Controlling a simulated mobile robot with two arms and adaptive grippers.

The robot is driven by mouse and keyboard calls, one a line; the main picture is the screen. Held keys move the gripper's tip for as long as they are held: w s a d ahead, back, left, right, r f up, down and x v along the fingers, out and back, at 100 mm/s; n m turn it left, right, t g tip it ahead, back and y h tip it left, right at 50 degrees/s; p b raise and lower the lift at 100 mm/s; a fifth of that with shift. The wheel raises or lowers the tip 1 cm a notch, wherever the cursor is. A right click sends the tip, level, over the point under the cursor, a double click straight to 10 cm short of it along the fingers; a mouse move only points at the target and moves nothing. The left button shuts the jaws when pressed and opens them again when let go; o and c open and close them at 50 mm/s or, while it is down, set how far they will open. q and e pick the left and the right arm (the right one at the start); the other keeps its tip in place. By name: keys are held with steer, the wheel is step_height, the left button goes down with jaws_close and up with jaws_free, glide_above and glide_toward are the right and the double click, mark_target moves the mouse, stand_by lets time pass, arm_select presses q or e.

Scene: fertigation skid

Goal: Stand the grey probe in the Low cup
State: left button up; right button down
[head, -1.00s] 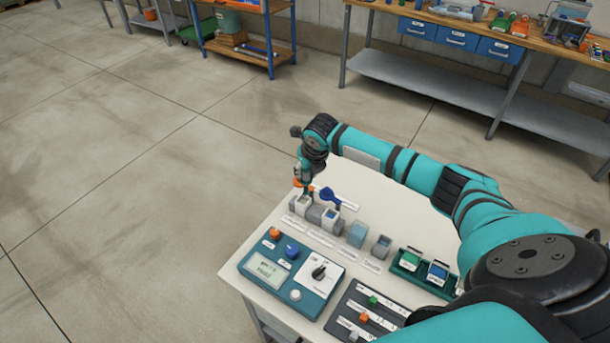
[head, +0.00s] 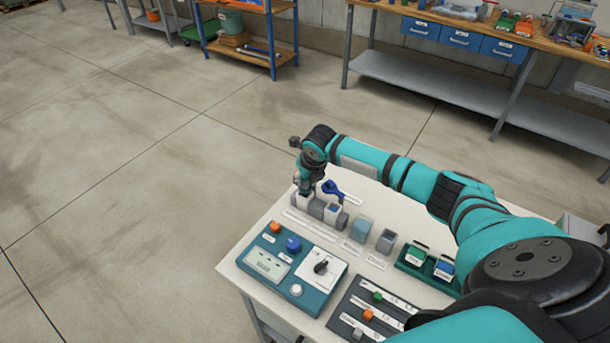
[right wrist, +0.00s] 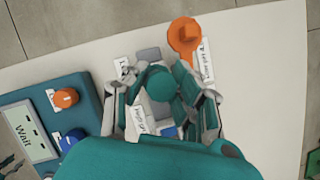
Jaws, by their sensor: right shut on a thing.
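My right gripper (head: 304,186) points down over the row of small cups on the white bench. In the right wrist view my right gripper (right wrist: 152,88) has its fingers around the probe (right wrist: 161,82), whose round top looks teal-grey from above. The Low cup (head: 300,200) is under the gripper at the left end of the row and partly hidden; its label shows beside a finger in the wrist view. The probe's tip is hidden, so I cannot tell how deep it is in the cup. My left gripper is out of view.
The High cup (head: 333,212) stands close by, with a blue holder (head: 331,190) behind it. The teal control panel (head: 260,265) is in front; more cups and a green tray (head: 428,272) are to the right.

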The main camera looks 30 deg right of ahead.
steer(key=shift+f, duration=0.7)
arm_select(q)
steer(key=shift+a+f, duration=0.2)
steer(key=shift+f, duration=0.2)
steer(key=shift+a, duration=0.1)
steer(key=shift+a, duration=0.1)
arm_select(e)
steer(key=c, duration=1)
jaws_free()
step_height(320, 180, up, 7)
steer(key=p, duration=0.6)
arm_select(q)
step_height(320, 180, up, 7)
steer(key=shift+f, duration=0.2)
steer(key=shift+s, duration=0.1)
